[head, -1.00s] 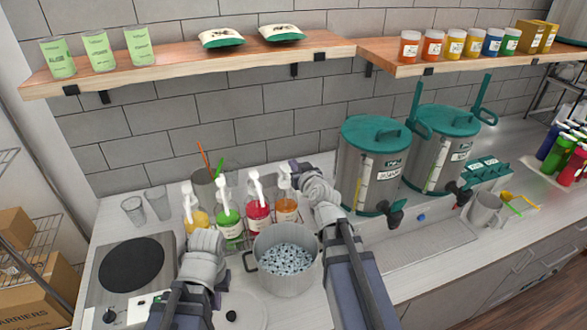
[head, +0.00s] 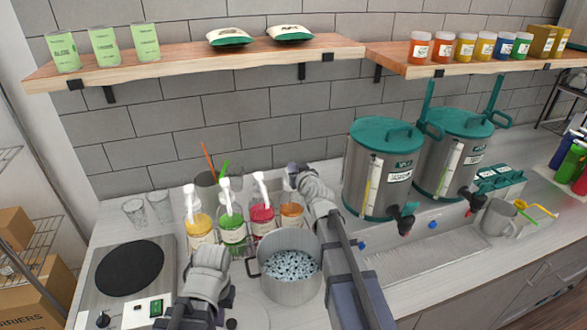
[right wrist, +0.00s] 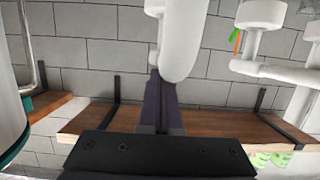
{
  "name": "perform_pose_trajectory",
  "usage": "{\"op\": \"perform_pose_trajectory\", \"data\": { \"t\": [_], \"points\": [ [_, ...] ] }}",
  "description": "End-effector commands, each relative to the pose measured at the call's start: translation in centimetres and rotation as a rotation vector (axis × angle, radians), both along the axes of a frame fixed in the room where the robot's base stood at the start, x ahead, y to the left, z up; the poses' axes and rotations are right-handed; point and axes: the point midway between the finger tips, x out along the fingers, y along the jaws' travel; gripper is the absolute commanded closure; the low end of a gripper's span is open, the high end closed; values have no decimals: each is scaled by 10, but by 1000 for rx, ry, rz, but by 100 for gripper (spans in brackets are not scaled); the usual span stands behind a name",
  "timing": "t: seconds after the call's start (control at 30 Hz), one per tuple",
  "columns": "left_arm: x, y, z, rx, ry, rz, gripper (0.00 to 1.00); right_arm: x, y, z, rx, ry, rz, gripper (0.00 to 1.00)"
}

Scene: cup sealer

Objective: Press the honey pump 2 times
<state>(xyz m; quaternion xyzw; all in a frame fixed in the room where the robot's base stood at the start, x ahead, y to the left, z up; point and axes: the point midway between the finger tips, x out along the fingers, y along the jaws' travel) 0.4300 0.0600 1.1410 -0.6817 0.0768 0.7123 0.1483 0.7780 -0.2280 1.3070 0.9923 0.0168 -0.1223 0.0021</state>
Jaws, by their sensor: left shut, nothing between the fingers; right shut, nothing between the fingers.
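The amber bottle (head: 291,212), which I take to be the honey, stands at the right end of the row of pump bottles, behind the steel pot. Its pump head is mostly hidden by my right gripper (head: 292,172), which is at the pump's top. In the right wrist view a white pump (right wrist: 185,40) fills the upper middle, with my shut fingers (right wrist: 160,85) right up against or just behind it; contact cannot be told. My left gripper (head: 209,256) is low in front of the yellow and green bottles, its fingertips hidden.
Yellow (head: 200,226), green (head: 231,226) and red (head: 262,215) pump bottles stand close on the left. The steel pot (head: 290,275) is just in front. Steel dispensers (head: 376,178) stand to the right. A wooden shelf (head: 200,63) runs above.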

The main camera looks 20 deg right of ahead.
Motion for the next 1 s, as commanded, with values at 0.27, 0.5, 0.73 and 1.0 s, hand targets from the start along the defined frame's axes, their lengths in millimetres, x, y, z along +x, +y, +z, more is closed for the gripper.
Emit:
{"op": "perform_pose_trajectory", "data": {
  "t": [0.27,0.5,0.73,1.0],
  "points": [
    [0,0,-1,0,0,0,100,0,0,-1,0,0,0,100],
    [0,0,-23,0,-1,1,100,0,0,-23,0,0,0,100],
    [0,0,-38,0,-1,2,100,0,0,-39,0,2,1,100],
    [0,0,-36,0,-1,2,100,-1,0,-37,-1,4,2,100]
  ]
}}
